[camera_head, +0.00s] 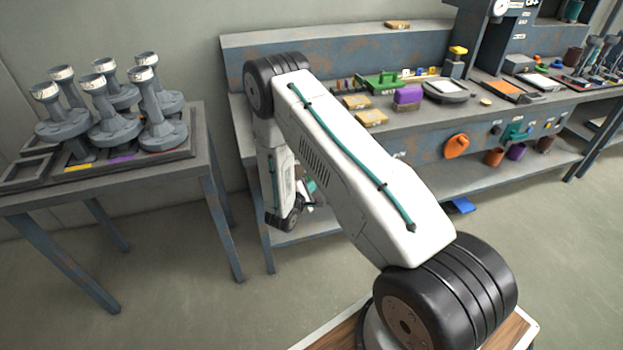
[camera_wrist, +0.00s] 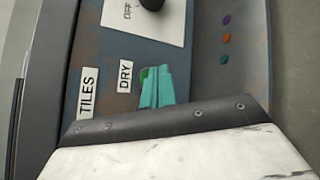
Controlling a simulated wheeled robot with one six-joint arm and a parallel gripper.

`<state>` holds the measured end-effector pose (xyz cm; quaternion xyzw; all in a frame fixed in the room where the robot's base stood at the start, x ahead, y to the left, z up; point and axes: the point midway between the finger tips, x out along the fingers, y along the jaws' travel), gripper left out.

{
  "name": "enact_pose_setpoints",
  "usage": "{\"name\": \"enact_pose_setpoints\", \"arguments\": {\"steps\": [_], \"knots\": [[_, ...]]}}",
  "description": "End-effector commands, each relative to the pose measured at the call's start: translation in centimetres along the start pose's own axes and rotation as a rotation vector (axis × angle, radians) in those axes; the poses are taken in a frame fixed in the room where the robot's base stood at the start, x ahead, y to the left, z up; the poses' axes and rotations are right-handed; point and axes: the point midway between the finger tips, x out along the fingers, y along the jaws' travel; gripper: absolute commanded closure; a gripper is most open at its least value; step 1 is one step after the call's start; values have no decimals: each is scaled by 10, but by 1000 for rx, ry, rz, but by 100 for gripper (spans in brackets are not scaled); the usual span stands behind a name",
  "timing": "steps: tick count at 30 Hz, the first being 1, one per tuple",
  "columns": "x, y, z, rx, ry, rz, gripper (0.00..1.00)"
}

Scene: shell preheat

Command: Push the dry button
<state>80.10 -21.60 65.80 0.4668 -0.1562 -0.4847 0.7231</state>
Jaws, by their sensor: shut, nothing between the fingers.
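In the wrist view my gripper (camera_wrist: 156,78) shows as two teal fingers, closed together with nothing between them. The fingertips are over a small green round spot (camera_wrist: 144,73) beside the "DRY" label (camera_wrist: 125,76), which looks like the dry button. The fingers hide most of it. I cannot tell whether they touch it. In the head view my arm hides the button, and only a little teal of my gripper (camera_head: 311,186) shows beside the bench.
A "TILES" label (camera_wrist: 87,92) and a dark knob marked OFF (camera_wrist: 151,4) are on the same panel. Coloured dots (camera_wrist: 226,38) lie to the right. In the head view a cluttered bench (camera_head: 240,42) stands behind my arm, and a side table (camera_head: 205,135) holds several grey funnel-like parts.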

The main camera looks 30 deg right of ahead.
Motion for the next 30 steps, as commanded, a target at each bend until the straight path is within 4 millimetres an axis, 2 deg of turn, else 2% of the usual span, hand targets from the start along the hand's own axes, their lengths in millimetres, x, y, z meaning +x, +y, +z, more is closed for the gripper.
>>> {"name": "enact_pose_setpoints", "arguments": {"steps": [30], "knots": [[5,4,-4,2,0,0,100]]}}
